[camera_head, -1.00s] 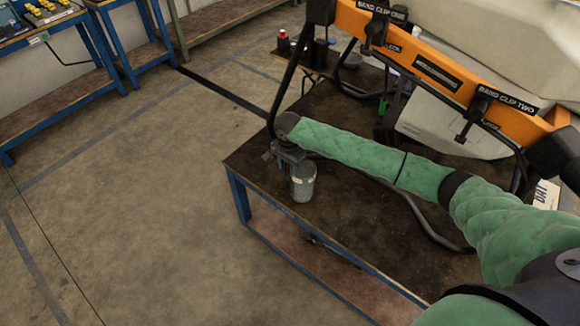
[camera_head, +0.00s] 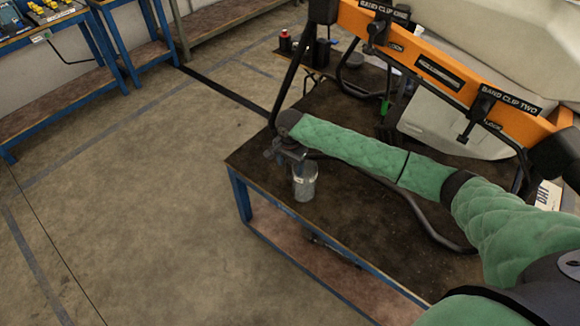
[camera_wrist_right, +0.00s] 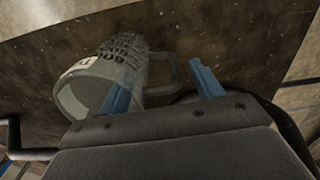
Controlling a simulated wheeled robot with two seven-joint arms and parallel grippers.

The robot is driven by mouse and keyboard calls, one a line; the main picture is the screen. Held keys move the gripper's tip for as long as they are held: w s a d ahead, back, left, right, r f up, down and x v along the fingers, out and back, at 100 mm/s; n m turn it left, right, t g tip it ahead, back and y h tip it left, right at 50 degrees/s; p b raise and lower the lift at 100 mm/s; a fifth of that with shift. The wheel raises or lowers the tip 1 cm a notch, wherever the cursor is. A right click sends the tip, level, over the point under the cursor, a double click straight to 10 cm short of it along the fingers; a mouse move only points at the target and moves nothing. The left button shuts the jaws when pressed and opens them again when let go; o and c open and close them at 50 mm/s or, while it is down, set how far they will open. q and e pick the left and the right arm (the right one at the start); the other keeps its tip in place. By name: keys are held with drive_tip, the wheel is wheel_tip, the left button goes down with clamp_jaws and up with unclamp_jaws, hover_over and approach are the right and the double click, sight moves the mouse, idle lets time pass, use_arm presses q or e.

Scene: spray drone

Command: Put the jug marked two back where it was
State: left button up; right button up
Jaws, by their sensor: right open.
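A grey, translucent jug (camera_head: 304,184) stands on the dark-topped table near its front left corner. It also shows in the right wrist view (camera_wrist_right: 112,78), with dark lettering on its side, a pale label and its handle to the right. I cannot read a number on it. My right gripper (camera_head: 284,153) is just behind and to the left of the jug's top. In the right wrist view its blue fingers (camera_wrist_right: 164,86) are apart, with the handle showing between them. The left finger overlaps the jug's body in that view. My left gripper is out of view.
The table (camera_head: 240,158) has blue legs and a lower shelf. An orange bar (camera_head: 440,70) with band clips and black tubing spans the back right, with a pale tank behind it. A red-capped bottle (camera_head: 284,41) stands at the back. Open floor lies left.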

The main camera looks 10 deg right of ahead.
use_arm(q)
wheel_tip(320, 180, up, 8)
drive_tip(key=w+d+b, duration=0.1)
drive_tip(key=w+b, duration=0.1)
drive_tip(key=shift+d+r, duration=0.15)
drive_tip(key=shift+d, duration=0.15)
use_arm(e)
wheel_tip(320, 180, up, 11)
drive_tip(key=shift+r, duration=0.15)
